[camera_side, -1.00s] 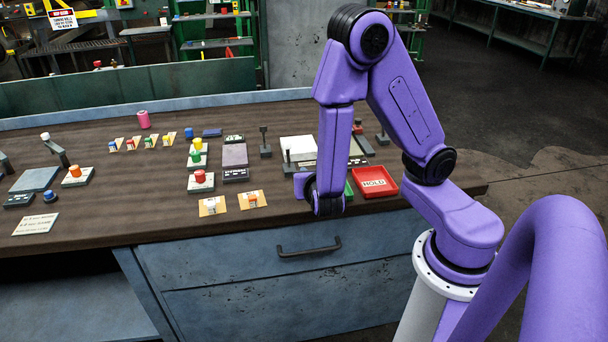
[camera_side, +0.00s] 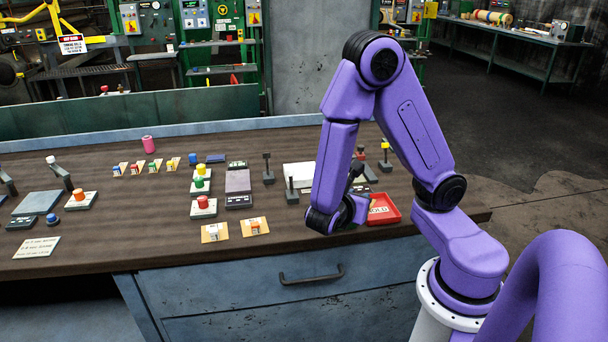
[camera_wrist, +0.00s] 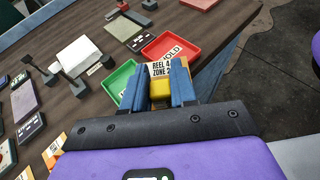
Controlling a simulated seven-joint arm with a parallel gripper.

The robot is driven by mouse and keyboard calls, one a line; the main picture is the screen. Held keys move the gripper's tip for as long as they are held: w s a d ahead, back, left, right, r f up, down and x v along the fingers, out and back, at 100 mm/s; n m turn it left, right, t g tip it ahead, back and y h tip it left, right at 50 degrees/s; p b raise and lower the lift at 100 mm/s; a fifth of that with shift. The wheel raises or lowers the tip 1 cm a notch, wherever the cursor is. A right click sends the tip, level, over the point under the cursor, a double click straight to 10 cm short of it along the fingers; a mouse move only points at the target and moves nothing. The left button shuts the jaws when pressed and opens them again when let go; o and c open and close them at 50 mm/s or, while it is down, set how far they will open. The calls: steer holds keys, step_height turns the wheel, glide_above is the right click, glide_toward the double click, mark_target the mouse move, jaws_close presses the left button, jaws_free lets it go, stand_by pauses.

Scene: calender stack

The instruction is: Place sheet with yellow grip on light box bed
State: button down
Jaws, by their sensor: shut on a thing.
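In the wrist view my gripper (camera_wrist: 159,78) is shut on a yellow grip (camera_wrist: 160,89), one blue finger on each side. A pale sheet marked "REEL 4 ZONE 2" (camera_wrist: 161,69) shows just beyond the grip, over or near the trays; its height cannot be told. In the side view my gripper is mostly hidden behind my wrist, near the front right of the bench. A bright white panel (camera_side: 298,174), which looks like the light box bed, lies left of and behind my wrist. It also shows in the wrist view (camera_wrist: 82,56), left of the gripper and bare.
A red tray marked "HOLD" (camera_side: 386,211) is right of my wrist; a green tray (camera_wrist: 119,84) is beside it in the wrist view. Dark posts (camera_side: 268,170) stand around the white panel. Coloured knobs stand farther left.

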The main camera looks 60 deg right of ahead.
steer(key=s+f+m+g+y, duration=0.2)
steer(key=s+m+g+y, duration=0.55)
steer(key=m+g, duration=0.7)
steer(key=w+a+r+m+t+y, duration=0.1)
steer(key=w+a+m+t+y, duration=0.1)
steer(key=w+m+t+y, duration=1.3)
steer(key=w+d+r+m+t, duration=0.2)
steer(key=w+d+m+t, duration=0.2)
steer(key=d+m, duration=0.4)
steer(key=w+d+r+m+t, duration=0.3)
steer(key=d+m+t, duration=0.1)
steer(key=d+m, duration=0.45)
glide_above(307, 170)
steer(key=s, duration=0.1)
steer(key=shift+g, duration=0.25)
steer(key=f, duration=0.8)
steer(key=shift+s+a+f, duration=0.1)
steer(key=shift+a+f, duration=0.15)
steer(key=shift+a, duration=0.1)
steer(key=shift+w+d+f, duration=0.3)
steer(key=shift+w+f, duration=0.35)
steer(key=shift+f, duration=1.6)
steer(key=shift+f, duration=0.1)
